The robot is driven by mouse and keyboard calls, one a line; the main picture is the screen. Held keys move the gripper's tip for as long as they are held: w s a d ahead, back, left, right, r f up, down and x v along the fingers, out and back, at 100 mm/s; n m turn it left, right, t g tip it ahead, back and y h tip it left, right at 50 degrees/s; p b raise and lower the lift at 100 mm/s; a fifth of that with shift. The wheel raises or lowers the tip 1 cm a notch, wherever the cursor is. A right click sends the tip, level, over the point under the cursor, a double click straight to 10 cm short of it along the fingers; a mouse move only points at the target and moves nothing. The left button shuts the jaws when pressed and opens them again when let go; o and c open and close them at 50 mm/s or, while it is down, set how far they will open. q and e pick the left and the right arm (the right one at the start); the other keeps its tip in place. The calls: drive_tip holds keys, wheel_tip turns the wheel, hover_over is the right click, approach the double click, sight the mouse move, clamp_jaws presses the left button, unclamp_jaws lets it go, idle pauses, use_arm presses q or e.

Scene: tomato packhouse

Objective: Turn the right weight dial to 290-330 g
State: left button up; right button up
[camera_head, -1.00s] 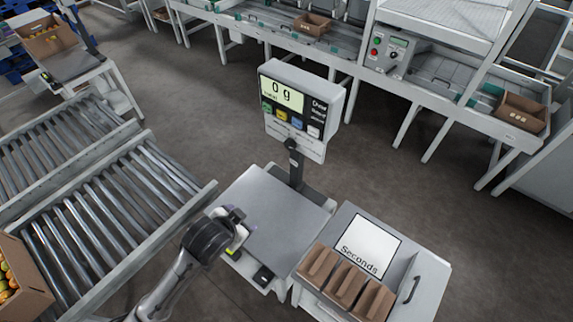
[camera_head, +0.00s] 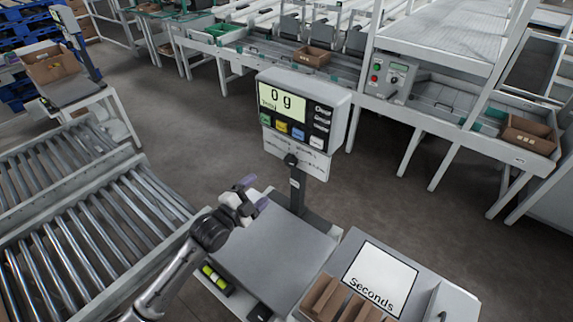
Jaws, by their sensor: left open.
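My left gripper (camera_head: 256,192) is open and empty, above the back left part of the scale's grey platform (camera_head: 275,250). The scale display (camera_head: 303,110) stands on a post behind the platform and reads 0 g. It has several coloured buttons and a few dark keys, and is apart from the gripper. A grey control box (camera_head: 391,78) on the far grading line has a red button, a green button, a small screen and a dark knob. The knob is too small to read, and I cannot tell whether it is the right weight dial. My right gripper is not in view.
Roller conveyors (camera_head: 110,215) lie at the left. A bench marked Seconds (camera_head: 381,278) with brown cartons (camera_head: 336,300) stands at the right front. Open floor (camera_head: 385,190) separates the scale from the grading line. A carton (camera_head: 527,133) sits on that line's right end.

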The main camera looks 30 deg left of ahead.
sight(288, 163)
use_arm(q)
drive_tip(key=w+b, duration=0.1)
drive_tip(key=w, duration=0.3)
drive_tip(key=w+d+b, duration=0.1)
drive_tip(key=w, duration=0.4)
drive_tip(key=w+d+b, duration=0.1)
drive_tip(key=w, duration=0.3)
drive_tip(key=shift+w, duration=0.3)
